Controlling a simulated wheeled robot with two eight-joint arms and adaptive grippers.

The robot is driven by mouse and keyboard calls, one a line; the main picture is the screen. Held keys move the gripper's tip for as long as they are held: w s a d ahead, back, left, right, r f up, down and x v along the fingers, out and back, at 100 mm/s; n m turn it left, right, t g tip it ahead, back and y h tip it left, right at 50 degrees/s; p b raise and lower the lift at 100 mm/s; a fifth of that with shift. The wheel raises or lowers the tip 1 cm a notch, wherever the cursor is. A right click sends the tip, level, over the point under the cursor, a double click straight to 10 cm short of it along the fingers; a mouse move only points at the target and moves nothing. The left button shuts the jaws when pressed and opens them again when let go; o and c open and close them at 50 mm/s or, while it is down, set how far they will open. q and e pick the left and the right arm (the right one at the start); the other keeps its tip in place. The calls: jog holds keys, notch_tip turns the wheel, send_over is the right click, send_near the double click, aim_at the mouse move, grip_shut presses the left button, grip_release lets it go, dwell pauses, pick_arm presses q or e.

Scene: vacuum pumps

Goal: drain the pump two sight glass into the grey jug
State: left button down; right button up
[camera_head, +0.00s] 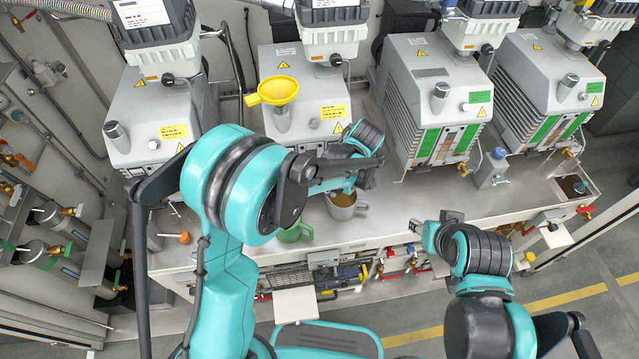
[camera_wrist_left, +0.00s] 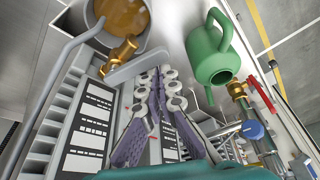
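Pump two (camera_head: 300,85) is the grey pump with a yellow funnel (camera_head: 278,91) on top; my left arm hides its lower front, and I cannot make out its sight glass. The grey jug (camera_head: 343,212) stands on the bench below it with brown liquid inside. In the left wrist view the grey jug (camera_wrist_left: 143,38) is at top left, with a brass tap (camera_wrist_left: 122,50) and its grey lever (camera_wrist_left: 138,66) overlapping its rim. My left gripper (camera_wrist_left: 160,74) has its fingertips together close to the lever; contact is unclear. My right gripper (camera_head: 424,236) is apart, in front of the bench, its fingers unclear.
A green jug (camera_head: 294,233) stands left of the grey jug; it also shows in the left wrist view (camera_wrist_left: 212,62). Other grey pumps (camera_head: 432,95) line the bench. Valves and pipes (camera_head: 400,262) run below its front edge.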

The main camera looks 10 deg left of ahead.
pick_arm(q)
jog(key=shift+s+d, duration=0.1)
jog(key=shift+d, duration=0.3)
dwell(0.4)
jog(key=shift+d, duration=0.1)
